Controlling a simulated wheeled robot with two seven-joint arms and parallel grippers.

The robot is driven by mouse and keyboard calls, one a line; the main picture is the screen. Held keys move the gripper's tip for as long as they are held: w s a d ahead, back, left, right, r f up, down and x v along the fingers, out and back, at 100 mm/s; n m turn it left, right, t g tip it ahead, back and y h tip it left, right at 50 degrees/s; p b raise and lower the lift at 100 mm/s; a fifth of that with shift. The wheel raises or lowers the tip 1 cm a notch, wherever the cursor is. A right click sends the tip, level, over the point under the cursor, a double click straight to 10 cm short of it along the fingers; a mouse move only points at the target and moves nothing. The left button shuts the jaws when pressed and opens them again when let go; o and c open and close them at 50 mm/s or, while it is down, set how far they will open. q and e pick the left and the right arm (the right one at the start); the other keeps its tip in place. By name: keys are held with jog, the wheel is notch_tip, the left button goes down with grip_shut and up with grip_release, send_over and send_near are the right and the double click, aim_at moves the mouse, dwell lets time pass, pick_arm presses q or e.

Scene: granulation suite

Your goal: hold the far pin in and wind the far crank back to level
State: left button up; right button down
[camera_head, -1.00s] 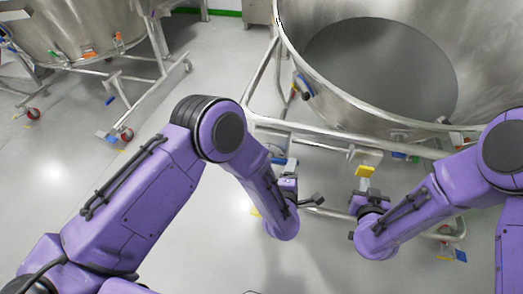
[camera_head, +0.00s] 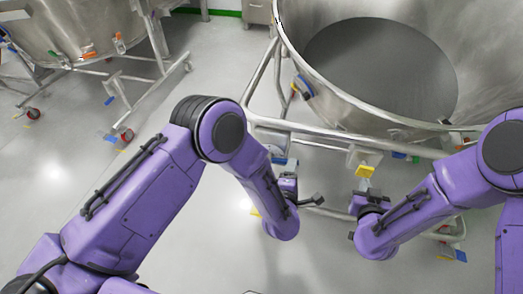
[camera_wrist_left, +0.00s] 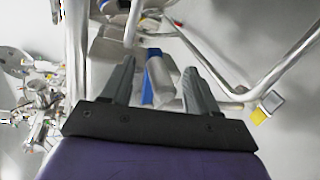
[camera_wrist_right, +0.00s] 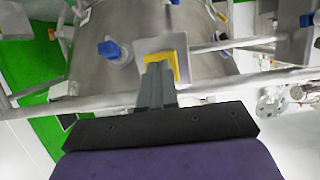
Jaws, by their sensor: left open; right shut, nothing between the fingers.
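My left gripper (camera_wrist_left: 158,85) is open. In the left wrist view a blue bar (camera_wrist_left: 150,80) and a grey cylindrical handle (camera_wrist_left: 160,83), which look like the crank, lie between its spread fingers; I cannot tell whether they touch. In the head view my left gripper (camera_head: 291,180) is low beside the vessel frame. My right gripper (camera_wrist_right: 158,75) is shut and empty. Its tips are at a yellow piece (camera_wrist_right: 181,66) on a grey plate, apparently the pin's; contact cannot be told. The yellow piece also shows in the head view (camera_head: 365,171), just beyond my right gripper (camera_head: 369,197).
The large steel vessel (camera_head: 300,60) stands on a tubular frame (camera_head: 330,131) just beyond both grippers. A second vessel (camera_head: 80,25) on a wheeled frame stands at the upper left. Blue knobs (camera_wrist_right: 108,48) show in the right wrist view. The floor (camera_head: 60,190) at left is clear.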

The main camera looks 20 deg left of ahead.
aim_at(365, 173)
jog(key=shift+w, duration=0.1)
jog(key=shift+w, duration=1.85)
pick_arm(q)
jog(key=c, duration=1.1)
